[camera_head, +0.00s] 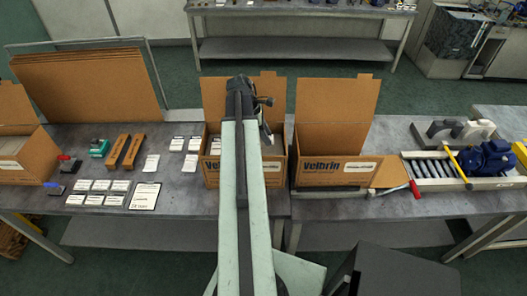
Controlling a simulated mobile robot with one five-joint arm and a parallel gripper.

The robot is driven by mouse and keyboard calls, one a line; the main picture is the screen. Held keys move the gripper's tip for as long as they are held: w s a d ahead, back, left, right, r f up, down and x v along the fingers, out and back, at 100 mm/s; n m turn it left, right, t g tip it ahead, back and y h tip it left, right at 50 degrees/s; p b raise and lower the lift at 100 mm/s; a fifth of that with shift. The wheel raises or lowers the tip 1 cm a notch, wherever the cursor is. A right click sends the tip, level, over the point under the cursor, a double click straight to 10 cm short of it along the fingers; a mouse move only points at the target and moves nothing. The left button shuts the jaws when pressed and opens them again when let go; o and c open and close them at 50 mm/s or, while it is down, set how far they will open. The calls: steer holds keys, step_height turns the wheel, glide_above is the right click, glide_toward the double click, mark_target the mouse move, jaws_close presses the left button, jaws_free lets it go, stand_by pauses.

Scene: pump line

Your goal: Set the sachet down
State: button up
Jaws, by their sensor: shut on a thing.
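My arm reaches away from me over the table, and my gripper (264,112) is above the left open "Velbrin" carton (211,172). A small pale piece, the sachet (267,133), hangs below the gripper at the right of my arm, inside the outline of the carton opening. The gripper is shut on it. My arm hides the middle of this carton and most of the gripper. I cannot tell how far the sachet is above the carton floor.
A second open Velbrin carton (330,172) stands right of the first. Several white cards, two brown blocks (132,150) and a green-grey item (99,148) lie left. A blue motor pump (488,157) and roller conveyor (432,167) are at right. Flat cardboard (90,85) leans behind.

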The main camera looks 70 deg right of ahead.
steer(key=shift+s+f, duration=0.1)
steer(key=shift+f, duration=0.1)
step_height(320, 180, down, 4)
steer(key=b, duration=0.3)
steer(key=shift+s+b, duration=0.15)
steer(key=shift+b, duration=0.2)
steer(key=shift+r, duration=0.25)
steer(key=shift+f, duration=0.25)
steer(key=o, duration=1.3)
steer(key=shift+r, duration=0.1)
